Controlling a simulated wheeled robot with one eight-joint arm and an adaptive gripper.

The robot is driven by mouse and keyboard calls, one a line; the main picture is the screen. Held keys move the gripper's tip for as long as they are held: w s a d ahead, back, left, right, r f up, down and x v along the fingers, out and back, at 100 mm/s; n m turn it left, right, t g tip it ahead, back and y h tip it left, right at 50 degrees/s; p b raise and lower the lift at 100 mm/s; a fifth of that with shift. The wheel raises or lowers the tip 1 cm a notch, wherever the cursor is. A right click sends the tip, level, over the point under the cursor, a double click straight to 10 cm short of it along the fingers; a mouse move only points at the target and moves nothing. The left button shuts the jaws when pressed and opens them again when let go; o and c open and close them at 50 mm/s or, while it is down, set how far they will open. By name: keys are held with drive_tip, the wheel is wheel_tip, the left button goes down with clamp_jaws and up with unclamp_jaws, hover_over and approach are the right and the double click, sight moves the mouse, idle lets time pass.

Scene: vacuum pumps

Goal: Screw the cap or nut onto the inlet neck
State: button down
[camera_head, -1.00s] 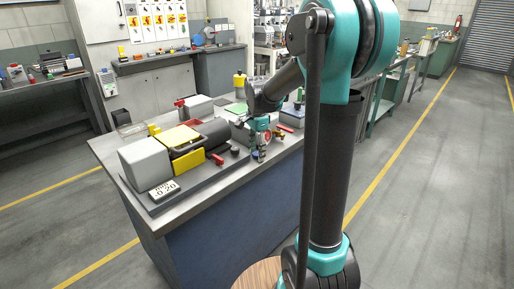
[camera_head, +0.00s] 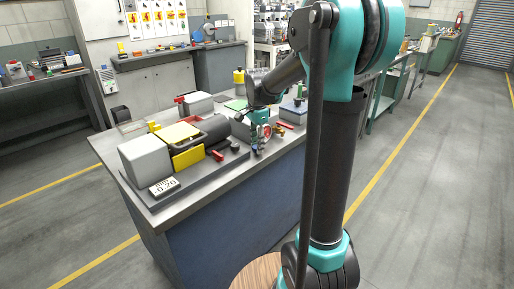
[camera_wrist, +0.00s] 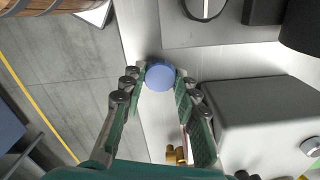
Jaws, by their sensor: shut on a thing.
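A blue round cap (camera_wrist: 160,76) sits between the two fingertips of my gripper (camera_wrist: 160,85) in the wrist view. The green-padded fingers close in on it from both sides, and it appears held. In the head view my gripper (camera_head: 258,147) is over the bench near its right front edge, to the right of the pump (camera_head: 185,137) with the yellow cover; the cap is too small to make out there. I cannot pick out the inlet neck in either view.
A grey box (camera_wrist: 265,112) stands close to the right finger in the wrist view. Brass fittings (camera_wrist: 176,155) lie between the fingers, nearer the palm. A display reading -0.20 (camera_head: 164,187) is at the bench's front left. Open floor (camera_wrist: 60,70) lies left of the bench edge.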

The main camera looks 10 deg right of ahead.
drive_tip(key=shift+r, duration=2.3)
